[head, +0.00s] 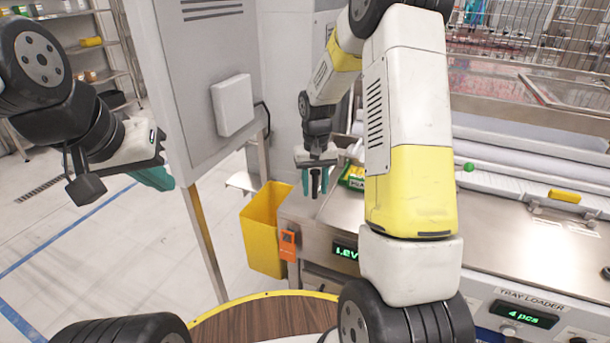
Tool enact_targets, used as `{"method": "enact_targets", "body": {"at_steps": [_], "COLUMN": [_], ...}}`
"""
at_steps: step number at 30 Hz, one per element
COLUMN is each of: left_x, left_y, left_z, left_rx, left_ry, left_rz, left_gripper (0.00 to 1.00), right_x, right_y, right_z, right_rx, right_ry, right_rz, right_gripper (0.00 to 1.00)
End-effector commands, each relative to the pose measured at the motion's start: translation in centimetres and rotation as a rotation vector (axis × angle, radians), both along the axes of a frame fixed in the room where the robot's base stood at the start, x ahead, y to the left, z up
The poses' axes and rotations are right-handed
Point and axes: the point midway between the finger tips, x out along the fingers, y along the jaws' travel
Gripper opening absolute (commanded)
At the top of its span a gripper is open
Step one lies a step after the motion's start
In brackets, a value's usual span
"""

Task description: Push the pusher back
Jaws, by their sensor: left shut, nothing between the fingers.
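My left gripper (155,176) is at the left, over open floor, with its teal fingers shut and empty. My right gripper (315,183) points down over the left end of the steel counter, beside a green and yellow packet (352,177). I cannot tell whether its fingers are apart. The pusher cannot be picked out for certain. A white rail (510,187) with a green knob (469,167) and a yellow block (564,196) runs along the tray loader, and may be part of it. My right arm hides the middle of the counter.
A yellow bin (264,228) stands left of the counter. The tray loader's panel (525,316) reads "4 pcs". A grey cabinet (203,60) on a post stands between my grippers. Shelves (96,50) are at the far left. The counter's right part (490,235) is bare.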

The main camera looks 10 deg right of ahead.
Motion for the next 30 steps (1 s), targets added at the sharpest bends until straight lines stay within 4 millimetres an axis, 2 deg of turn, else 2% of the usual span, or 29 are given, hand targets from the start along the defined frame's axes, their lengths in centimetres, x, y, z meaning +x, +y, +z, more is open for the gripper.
{"method": "enact_targets", "body": {"at_steps": [5,11,12,30], "left_x": [0.00,0.00,0.00,0.00], "left_y": [0.00,0.00,0.00,0.00], "left_z": [0.00,0.00,0.00,0.00], "left_rx": [0.000,0.000,0.000,0.000], "left_ry": [0.000,0.000,0.000,0.000], "left_rz": [0.000,0.000,0.000,0.000], "left_gripper": [0.00,0.00,0.00,0.00], "right_x": [-0.01,-0.02,-0.02,-0.01], "right_y": [-0.02,-0.02,-0.02,-0.02], "right_z": [-0.02,0.00,0.00,0.04], "right_rx": [0.000,0.000,0.000,0.000], "right_ry": [0.000,0.000,0.000,0.000], "right_rz": [0.000,0.000,0.000,0.001], "right_gripper": [0.38,0.03,0.00,0.00]}}
